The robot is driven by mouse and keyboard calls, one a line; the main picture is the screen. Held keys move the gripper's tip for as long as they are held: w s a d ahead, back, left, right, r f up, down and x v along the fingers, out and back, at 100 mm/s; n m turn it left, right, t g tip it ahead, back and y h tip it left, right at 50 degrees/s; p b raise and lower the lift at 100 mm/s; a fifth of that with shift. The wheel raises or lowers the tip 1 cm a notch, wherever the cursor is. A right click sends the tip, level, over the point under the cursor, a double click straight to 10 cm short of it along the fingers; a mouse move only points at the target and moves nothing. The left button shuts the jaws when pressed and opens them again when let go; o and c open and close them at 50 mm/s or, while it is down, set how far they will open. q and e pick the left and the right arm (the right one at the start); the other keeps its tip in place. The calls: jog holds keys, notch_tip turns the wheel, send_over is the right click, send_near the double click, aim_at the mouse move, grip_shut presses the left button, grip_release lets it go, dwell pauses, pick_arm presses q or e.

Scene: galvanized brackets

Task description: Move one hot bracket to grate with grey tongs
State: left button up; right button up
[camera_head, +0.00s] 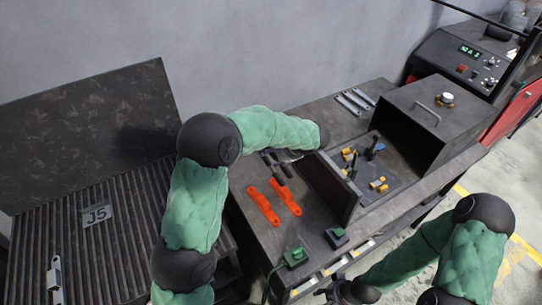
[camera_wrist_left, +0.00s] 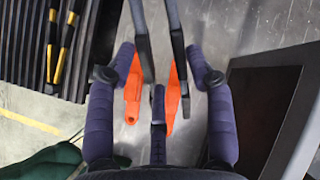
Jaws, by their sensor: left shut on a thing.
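My left gripper (camera_head: 283,157) is over the bench, partly hidden under its own arm in the head view. The bars reach over two orange handles (camera_head: 262,206) lying on the bench. Small yellow pieces (camera_head: 378,185) lie on a dark plate before the open box; I cannot tell whether they are the hot brackets. The ribbed grate (camera_head: 130,245) is at the left. My right gripper (camera_head: 335,289) is low, front of the bench, its jaws unclear.
An upright dark panel (camera_head: 327,187) stands between the orange handles and the plate. The dark box (camera_head: 430,115) is behind it. Green-topped blocks (camera_head: 295,257) sit near the front edge. Grey strips (camera_head: 353,102) lie at the back. A pale object (camera_head: 55,280) lies on the grate.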

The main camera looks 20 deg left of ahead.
pick_arm(q)
notch_tip(320, 180, down, 10)
jog(key=b, duration=0.6)
jog(key=shift+r+b, duration=0.15)
jog(key=shift+b, duration=0.25)
grip_shut()
jog(key=shift+r, duration=0.15)
dwell(0.4)
